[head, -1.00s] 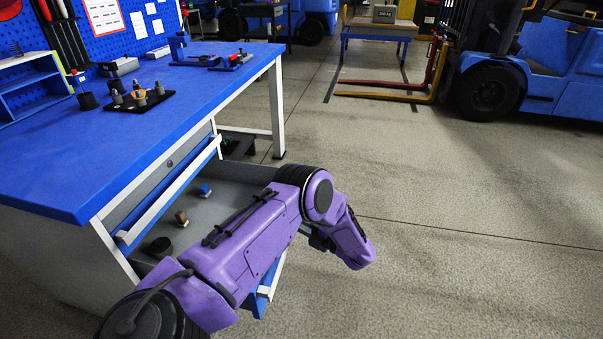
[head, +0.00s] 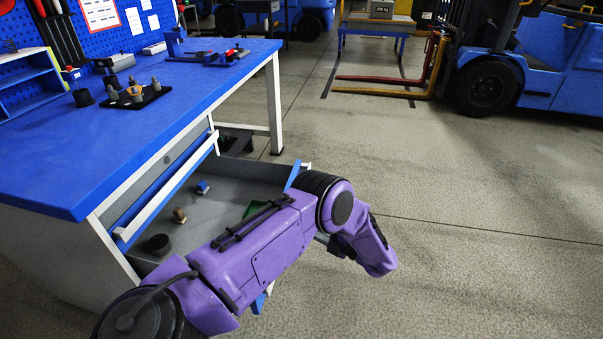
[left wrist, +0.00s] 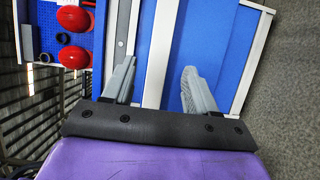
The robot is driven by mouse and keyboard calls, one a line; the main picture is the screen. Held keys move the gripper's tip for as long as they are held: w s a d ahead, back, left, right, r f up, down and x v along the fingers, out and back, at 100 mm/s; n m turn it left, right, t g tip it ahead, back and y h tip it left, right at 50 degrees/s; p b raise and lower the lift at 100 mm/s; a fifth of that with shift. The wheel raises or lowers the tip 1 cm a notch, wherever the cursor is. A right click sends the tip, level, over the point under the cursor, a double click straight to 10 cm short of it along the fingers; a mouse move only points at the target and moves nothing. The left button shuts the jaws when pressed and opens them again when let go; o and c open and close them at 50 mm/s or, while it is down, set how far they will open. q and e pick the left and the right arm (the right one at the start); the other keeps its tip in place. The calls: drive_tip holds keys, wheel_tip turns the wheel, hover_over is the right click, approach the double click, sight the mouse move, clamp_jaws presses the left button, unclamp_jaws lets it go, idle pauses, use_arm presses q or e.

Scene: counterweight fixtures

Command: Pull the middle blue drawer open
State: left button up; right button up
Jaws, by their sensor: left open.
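The open drawer (head: 230,176) stands pulled out below a shut blue drawer with a white rail (head: 168,190). It looks like the middle one. Its front is mostly hidden behind my left arm in the head view. My left gripper is largely hidden by the arm there, right of the drawer. In the left wrist view my left gripper (left wrist: 157,84) is open, fingers apart. A white rail (left wrist: 157,45) and a blue front (left wrist: 206,45) show beyond the fingers. I cannot tell whether either finger touches them. My right gripper is not in view.
A black round part (head: 158,244), a small brown part (head: 180,215), a blue part (head: 202,187) and a green part lie in the drawer. The blue workbench (head: 110,140) carries fixtures. The floor (head: 470,220) to the right is clear; a forklift stands farther back.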

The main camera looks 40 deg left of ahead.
use_arm(q)
drive_tip(key=d, duration=0.4)
drive_tip(key=shift+w, duration=0.3)
wheel_tip(320, 180, down, 10)
drive_tip(key=d+m+t+h, duration=0.2)
drive_tip(key=m+t+h, duration=0.4)
drive_tip(key=m+t, duration=1)
drive_tip(key=s+d+f+m+g+h, duration=0.1)
drive_tip(key=s+f+m+g+h, duration=0.25)
drive_tip(key=s+m, duration=0.3)
drive_tip(key=s+d+f+m+g+h, duration=0.2)
drive_tip(key=s+f+m+h, duration=0.15)
drive_tip(key=s+m, duration=0.35)
drive_tip(key=s+m+g+h, duration=0.2)
drive_tip(key=s+g, duration=0.2)
drive_tip(key=s, duration=1)
wheel_tip(320, 180, up, 18)
drive_tip(key=s+a+p, duration=0.1)
drive_tip(key=p, duration=1.5)
drive_tip(key=shift+r+y+p, duration=0.25)
drive_tip(key=shift+y+p, duration=0.05)
drive_tip(key=shift+p, duration=0.05)
